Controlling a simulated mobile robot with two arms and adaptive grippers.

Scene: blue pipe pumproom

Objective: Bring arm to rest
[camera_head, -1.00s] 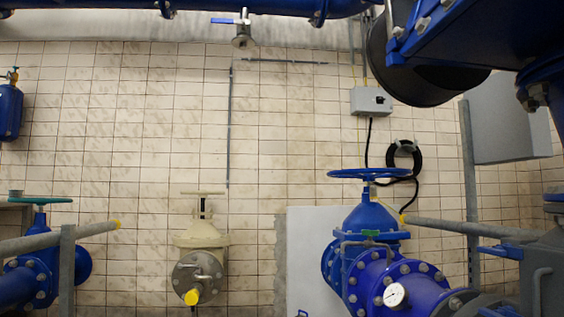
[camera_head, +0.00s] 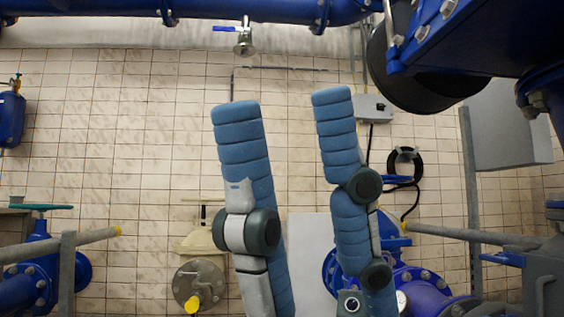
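Two of my arm structures with blue padded covers stand raised in the middle of the view. The left structure (camera_head: 240,145) has a dark round joint and a pale link and runs down out of the picture. The right structure (camera_head: 335,120) has two dark joints and a small lens-like part at the bottom edge. I cannot tell for sure which part belongs to which arm. No gripper fingers can be made out; the lower ends are cut off or hidden. Nothing is seen held.
Behind the arms are a beige valve (camera_head: 196,245), a blue valve and pipe (camera_head: 420,290) at lower right, and a grey wall box (camera_head: 372,108). A blue pipe (camera_head: 240,10) crosses the top. Large blue pipework (camera_head: 480,40) hangs at upper right. The tiled wall at left is open.

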